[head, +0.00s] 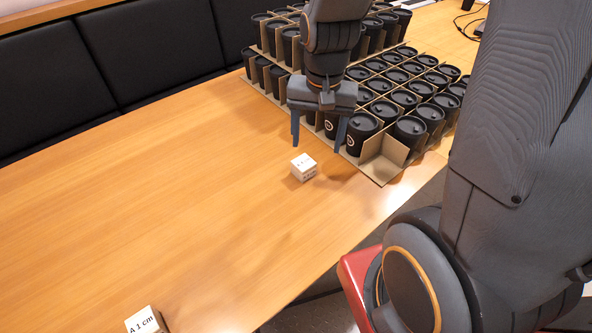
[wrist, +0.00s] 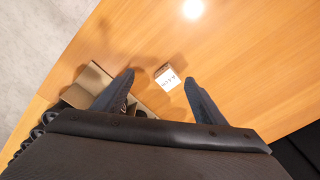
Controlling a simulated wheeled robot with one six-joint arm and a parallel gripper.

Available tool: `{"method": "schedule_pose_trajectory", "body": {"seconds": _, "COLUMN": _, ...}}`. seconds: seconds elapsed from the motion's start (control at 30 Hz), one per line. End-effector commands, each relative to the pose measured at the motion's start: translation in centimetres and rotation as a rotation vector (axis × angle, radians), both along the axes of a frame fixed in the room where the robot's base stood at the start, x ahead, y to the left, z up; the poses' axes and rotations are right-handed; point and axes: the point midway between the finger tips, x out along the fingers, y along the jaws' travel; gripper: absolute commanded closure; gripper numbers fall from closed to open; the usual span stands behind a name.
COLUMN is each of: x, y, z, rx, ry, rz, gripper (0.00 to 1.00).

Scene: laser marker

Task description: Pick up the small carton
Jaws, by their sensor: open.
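The small carton (head: 304,167) is a white box with dark print, standing on the wooden table in the head view, in front of the crate of black cups. It also shows in the wrist view (wrist: 167,76), lying ahead of the fingers and roughly between their lines. My gripper (head: 315,146) is open and empty. In the head view its fingers point down, above and behind the carton. In the wrist view the two fingertips (wrist: 160,75) are spread to either side of the carton. I see no contact with it.
Cardboard dividers (head: 384,166) hold several rows of black lidded cups (head: 411,130) close behind and right of the carton. A white box marked "A 1 cm" (head: 144,321) stands at the table's near edge. The wooden table (head: 150,190) is clear to the left. A red seat (head: 362,275) is below the edge.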

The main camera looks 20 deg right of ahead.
Motion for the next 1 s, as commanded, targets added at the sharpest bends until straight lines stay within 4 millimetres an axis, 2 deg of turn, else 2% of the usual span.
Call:
{"method": "schedule_pose_trajectory", "body": {"seconds": 0.03, "x": 1.5, "y": 0.0, "z": -2.1, "rx": 0.007, "ry": 0.017, "rz": -0.103, "gripper": 0.35}}
{"method": "schedule_pose_trajectory", "body": {"seconds": 0.2, "x": 5.0, "y": 0.1, "z": -5.9, "rx": 0.023, "ry": 0.051, "rz": -0.446, "gripper": 0.35}}
{"method": "schedule_pose_trajectory", "body": {"seconds": 0.4, "x": 7.1, "y": 0.0, "z": -8.4, "rx": 0.026, "ry": 0.071, "rz": -0.676, "gripper": 0.35}}
{"method": "schedule_pose_trajectory", "body": {"seconds": 0.87, "x": 7.5, "y": 0.0, "z": -12.0, "rx": 0.025, "ry": 0.077, "rz": -0.718, "gripper": 0.35}}
{"method": "schedule_pose_trajectory", "body": {"seconds": 1.0, "x": 7.7, "y": 0.2, "z": -13.6, "rx": 0.026, "ry": 0.076, "rz": -0.718, "gripper": 0.35}}
